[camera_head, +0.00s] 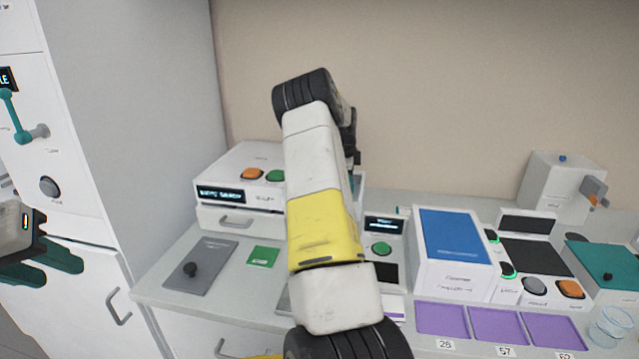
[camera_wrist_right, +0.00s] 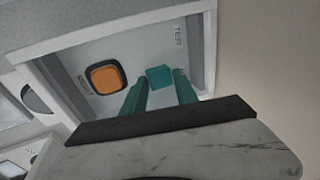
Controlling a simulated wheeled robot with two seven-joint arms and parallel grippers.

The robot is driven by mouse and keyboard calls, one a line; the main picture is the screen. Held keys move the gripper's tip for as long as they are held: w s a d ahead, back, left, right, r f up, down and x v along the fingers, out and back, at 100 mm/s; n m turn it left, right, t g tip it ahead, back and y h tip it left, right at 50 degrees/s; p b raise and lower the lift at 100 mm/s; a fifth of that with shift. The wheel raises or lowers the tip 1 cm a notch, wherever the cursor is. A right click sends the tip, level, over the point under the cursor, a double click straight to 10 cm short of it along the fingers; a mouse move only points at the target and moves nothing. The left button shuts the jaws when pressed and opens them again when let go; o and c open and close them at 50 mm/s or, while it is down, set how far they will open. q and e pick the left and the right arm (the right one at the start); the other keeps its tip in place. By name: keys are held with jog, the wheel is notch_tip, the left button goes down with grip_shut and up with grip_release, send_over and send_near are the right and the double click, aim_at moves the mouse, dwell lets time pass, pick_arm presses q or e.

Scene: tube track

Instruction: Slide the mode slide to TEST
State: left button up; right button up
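In the right wrist view a small teal block (camera_wrist_right: 159,77), which looks like the mode slide's knob, sits on a pale panel with small lettering beside it, too small to read surely. My right gripper (camera_wrist_right: 161,87) has its two teal fingers on either side of this block, close to it. Whether they press on it cannot be told. In the head view my right arm rises through the middle, and its gripper is mostly hidden behind the wrist. My left gripper (camera_head: 52,262) is at the left edge, fingers apart and empty, far from the panel.
An orange button (camera_wrist_right: 106,77) is beside the teal block. In the head view a white box (camera_head: 240,160) with orange and green buttons stands left of my arm. A blue-topped box (camera_head: 452,237) and purple pads (camera_head: 495,325) are on the right. A tall white cabinet (camera_head: 140,110) stands left.

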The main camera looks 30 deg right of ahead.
jog(key=shift+a, duration=0.1)
jog(key=shift+w+a, duration=1.65)
jog(key=shift+a, duration=0.3)
jog(key=o, duration=0.8)
jog(key=shift+c, duration=0.2)
jog(key=shift+r, duration=0.1)
notch_tip(320, 180, up, 7)
